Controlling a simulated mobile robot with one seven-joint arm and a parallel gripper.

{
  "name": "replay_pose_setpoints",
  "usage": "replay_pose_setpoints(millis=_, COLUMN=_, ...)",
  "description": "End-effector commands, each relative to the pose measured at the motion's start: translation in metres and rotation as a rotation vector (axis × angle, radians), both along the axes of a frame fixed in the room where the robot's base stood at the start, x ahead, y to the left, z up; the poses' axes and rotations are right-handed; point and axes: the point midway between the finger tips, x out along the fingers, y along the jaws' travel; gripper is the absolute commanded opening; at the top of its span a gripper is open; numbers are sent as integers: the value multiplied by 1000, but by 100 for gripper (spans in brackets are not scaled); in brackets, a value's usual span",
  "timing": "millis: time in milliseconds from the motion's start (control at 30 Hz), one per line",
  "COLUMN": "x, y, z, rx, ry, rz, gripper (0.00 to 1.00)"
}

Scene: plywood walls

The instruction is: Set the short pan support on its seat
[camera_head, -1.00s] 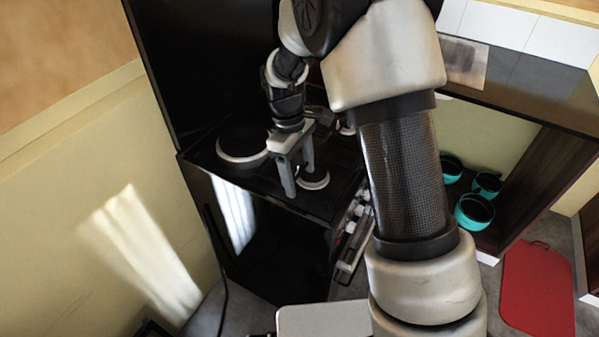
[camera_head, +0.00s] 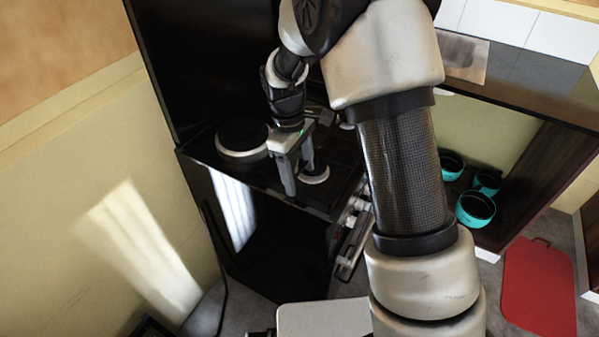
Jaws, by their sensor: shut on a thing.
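My gripper (camera_head: 300,180) hangs over the black stove top (camera_head: 240,177), fingers pointing down, close beside the small front burner (camera_head: 315,173). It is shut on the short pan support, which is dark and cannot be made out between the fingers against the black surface. A large round burner (camera_head: 242,140) lies to the left of the gripper. Some dark bars show just behind the gripper, but I cannot tell what they belong to. The seat itself cannot be made out, and contact between the support and the stove cannot be told.
Stove knobs (camera_head: 352,217) line the stove's right side. A dark panel rises behind the stove, with a yellowish wall at left. Teal pots (camera_head: 475,208) stand in an open cabinet at right. A red board (camera_head: 538,285) lies below them. My arm covers the middle.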

Motion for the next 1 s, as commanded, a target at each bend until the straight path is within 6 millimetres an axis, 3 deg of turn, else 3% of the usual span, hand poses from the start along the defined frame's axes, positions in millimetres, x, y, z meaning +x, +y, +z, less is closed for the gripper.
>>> replay_pose_setpoints(millis=33, x=-6, y=-1, z=-14, rx=-2, ry=17, rz=1, gripper=12)
replay_pose_setpoints(millis=533, x=-6, y=0, z=-18, rx=1, ry=16, rz=2, gripper=12)
replay_pose_setpoints(millis=567, x=-6, y=1, z=-18, rx=2, ry=17, rz=2, gripper=70)
replay_pose_setpoints(millis=600, x=-6, y=1, z=-18, rx=2, ry=17, rz=2, gripper=77)
replay_pose_setpoints(millis=667, x=-6, y=1, z=-18, rx=1, ry=16, rz=2, gripper=86)
replay_pose_setpoints(millis=1000, x=-6, y=1, z=-11, rx=2, ry=17, rz=1, gripper=87)
